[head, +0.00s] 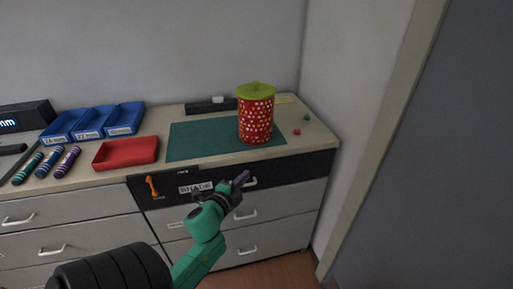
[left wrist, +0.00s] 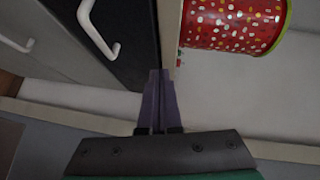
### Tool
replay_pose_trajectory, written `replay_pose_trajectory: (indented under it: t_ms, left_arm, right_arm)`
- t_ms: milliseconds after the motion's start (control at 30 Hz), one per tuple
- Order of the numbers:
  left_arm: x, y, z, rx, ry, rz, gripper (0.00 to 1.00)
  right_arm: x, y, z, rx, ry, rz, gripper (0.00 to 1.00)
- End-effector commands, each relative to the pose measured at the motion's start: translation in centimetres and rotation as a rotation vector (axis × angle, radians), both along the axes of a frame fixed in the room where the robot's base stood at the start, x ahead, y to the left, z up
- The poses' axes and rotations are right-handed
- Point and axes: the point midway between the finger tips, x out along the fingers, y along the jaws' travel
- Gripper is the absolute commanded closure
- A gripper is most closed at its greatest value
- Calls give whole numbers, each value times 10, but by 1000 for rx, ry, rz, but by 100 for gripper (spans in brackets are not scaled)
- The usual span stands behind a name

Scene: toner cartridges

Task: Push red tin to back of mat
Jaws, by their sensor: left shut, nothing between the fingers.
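The red tin (head: 256,119) with pale dots and a lime-green lid stands upright on the right part of the green mat (head: 190,142), near the mat's front edge. My left gripper (head: 243,178) is shut and empty in front of the drawers, below the countertop edge and lower than the tin. In the left wrist view its purple fingers (left wrist: 160,100) are together, and part of the tin (left wrist: 232,22) shows at the top right, apart from the fingers. My right gripper is not in view.
A red tray (head: 126,152), blue labelled bins (head: 90,122) and several striped cylinders lie left of the mat. A black bar (head: 205,107) lies behind the mat. Small red and green bits (head: 297,131) lie to the right. A drawer handle (head: 250,182) is close to my left gripper.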

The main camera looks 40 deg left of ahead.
Motion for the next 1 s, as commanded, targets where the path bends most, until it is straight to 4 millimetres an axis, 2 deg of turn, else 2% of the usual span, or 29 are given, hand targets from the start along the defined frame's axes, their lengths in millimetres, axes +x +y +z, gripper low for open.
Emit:
replay_pose_trajectory:
  t_ms: [33,100,200,367,700,833,1000]
  left_arm:
    - [0,-4,28,85,-56,-19,100]
    - [-2,-8,59,161,-100,-32,100]
    - [1,-9,73,189,-119,-35,100]
    - [25,-3,76,187,-120,-35,100]
    - [98,15,75,182,-119,-34,100]
    - [108,36,73,182,-115,-33,100]
    - [115,47,72,181,-116,-35,100]
  right_arm:
    - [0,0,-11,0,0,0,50]
    - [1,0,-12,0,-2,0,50]
    - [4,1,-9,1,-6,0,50]
    - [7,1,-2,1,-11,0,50]
    - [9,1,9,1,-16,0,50]
    - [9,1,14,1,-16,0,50]
    - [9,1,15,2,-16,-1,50]
